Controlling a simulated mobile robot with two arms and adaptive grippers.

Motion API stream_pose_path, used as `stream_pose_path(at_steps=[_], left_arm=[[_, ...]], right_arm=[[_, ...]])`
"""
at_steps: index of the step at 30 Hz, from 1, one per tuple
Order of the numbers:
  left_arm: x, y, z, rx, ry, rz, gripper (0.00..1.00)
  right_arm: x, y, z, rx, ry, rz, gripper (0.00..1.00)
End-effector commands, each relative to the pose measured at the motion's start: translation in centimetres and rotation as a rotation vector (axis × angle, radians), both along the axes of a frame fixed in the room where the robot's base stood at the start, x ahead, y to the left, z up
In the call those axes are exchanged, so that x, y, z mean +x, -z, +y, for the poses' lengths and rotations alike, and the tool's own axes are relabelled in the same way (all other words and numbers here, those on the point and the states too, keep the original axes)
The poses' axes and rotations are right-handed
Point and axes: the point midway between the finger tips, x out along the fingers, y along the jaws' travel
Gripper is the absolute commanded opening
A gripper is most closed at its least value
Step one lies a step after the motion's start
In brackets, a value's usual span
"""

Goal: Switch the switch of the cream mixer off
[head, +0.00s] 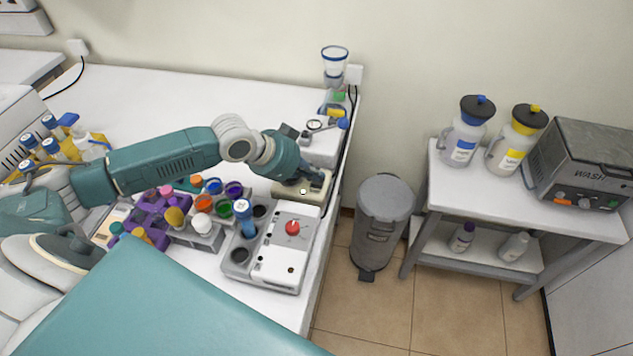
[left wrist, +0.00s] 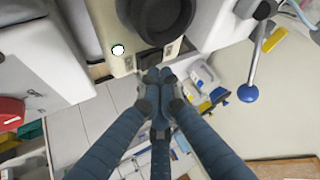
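The cream mixer (head: 318,188) is a small cream-coloured device near the right edge of the white bench, partly hidden by my left arm in the head view. In the left wrist view the cream mixer (left wrist: 122,66) shows a round black cup on top, a small white round button and a dark switch (left wrist: 150,60) on its front edge. My left gripper (left wrist: 157,78) has its dark blue fingertips drawn together just in front of that switch. I cannot tell whether they touch it. In the head view the left gripper (head: 303,172) is over the mixer, fingertips mostly hidden. My right gripper is out of view.
A white device with a red knob (head: 292,227) stands in front of the mixer. A white device with a blue-ended lever (head: 320,146) stands behind it. A purple rack (head: 150,218) and several coloured caps lie left. A grey bin (head: 383,225) stands beside the bench.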

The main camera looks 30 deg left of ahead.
Motion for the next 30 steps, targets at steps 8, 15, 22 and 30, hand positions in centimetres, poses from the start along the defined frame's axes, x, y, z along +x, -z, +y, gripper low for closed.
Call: stream_pose_path(at_steps=[8,15,22,30], left_arm=[[-0.04,0.29,-0.04,0.000,0.000,0.000,0.00],[-0.06,0.37,-0.04,0.000,0.001,0.001,0.00],[-0.11,0.65,-0.06,0.000,0.001,0.001,0.00],[-0.15,0.94,-0.06,0.000,0.000,0.002,0.00]], right_arm=[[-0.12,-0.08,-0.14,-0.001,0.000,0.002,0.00],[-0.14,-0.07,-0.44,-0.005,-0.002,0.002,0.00],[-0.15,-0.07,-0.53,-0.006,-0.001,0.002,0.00],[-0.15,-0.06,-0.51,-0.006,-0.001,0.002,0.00]])
